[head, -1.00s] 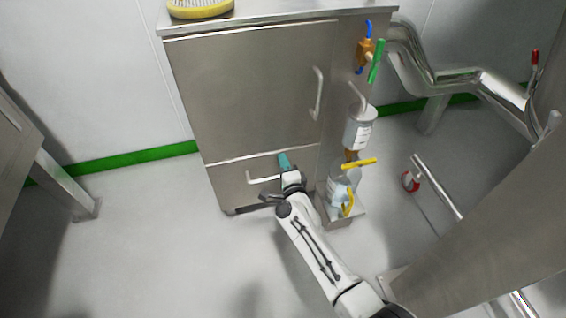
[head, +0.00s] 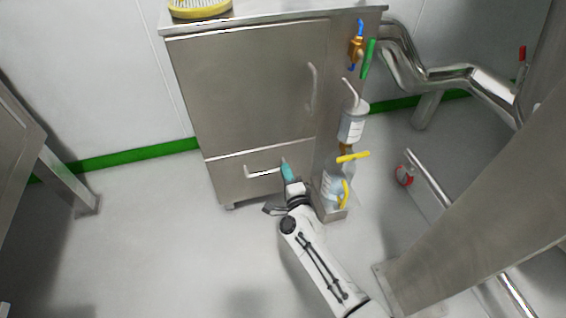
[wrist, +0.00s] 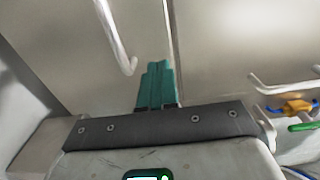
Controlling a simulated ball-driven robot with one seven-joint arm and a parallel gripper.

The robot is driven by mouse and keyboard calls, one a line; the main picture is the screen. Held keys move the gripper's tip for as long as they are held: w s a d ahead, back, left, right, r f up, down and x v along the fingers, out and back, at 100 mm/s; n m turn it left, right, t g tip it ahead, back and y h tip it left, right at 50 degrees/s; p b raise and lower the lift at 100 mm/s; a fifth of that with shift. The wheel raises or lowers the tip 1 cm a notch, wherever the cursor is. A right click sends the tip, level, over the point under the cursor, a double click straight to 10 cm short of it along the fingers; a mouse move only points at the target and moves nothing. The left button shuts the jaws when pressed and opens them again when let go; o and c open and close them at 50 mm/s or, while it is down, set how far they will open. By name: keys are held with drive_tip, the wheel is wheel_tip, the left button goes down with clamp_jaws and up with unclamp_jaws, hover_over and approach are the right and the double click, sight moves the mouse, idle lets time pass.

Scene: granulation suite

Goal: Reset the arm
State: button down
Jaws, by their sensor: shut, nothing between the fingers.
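My gripper (head: 286,166) has teal fingers and is in front of the lower drawer of a steel cabinet (head: 250,85). In the wrist view the teal fingers (wrist: 157,85) are together with nothing between them. They point at the steel front. The drawer's bar handle (head: 263,173) is just left of the fingers in the head view. A bent handle (wrist: 118,40) shows left of the fingers in the wrist view. I cannot tell whether the fingers touch the cabinet.
A steel column (head: 470,200) and pipes (head: 450,75) stand at the right. The floor (head: 150,240) at left is clear. A yellow sieve (head: 200,8) sits on top.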

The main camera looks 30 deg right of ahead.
drive_tip(key=p+v, duration=0.2)
drive_tip(key=v, duration=0.5)
drive_tip(key=shift+s+a, duration=0.1)
